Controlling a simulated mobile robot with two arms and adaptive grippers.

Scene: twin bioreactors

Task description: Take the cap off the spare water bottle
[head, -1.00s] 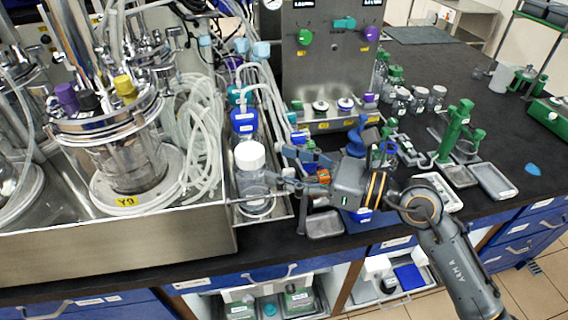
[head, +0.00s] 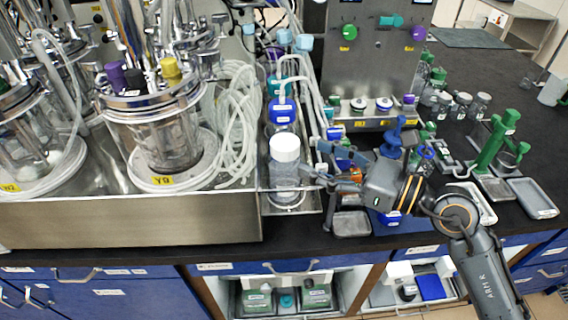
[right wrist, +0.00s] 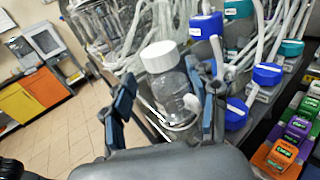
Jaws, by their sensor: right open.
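The spare water bottle is a clear bottle (head: 285,181) with a white cap (head: 285,148). It stands upright at the right end of the metal tray area, near the bench's front edge. My right gripper (head: 314,164) is just right of it, pointing left at it, open and empty. In the right wrist view the bottle (right wrist: 173,93) and its white cap (right wrist: 160,56) show between the two spread fingers (right wrist: 165,103), with the cap above fingertip level. I cannot tell whether a finger touches the bottle. The left gripper is not in view.
Blue-capped bottles (head: 282,110) with tubing stand right behind the bottle. A bioreactor vessel (head: 168,140) and coiled tubes (head: 236,125) are to its left. A small grey tray (head: 351,224) lies below my right gripper. Green stands (head: 495,140) and trays are farther right.

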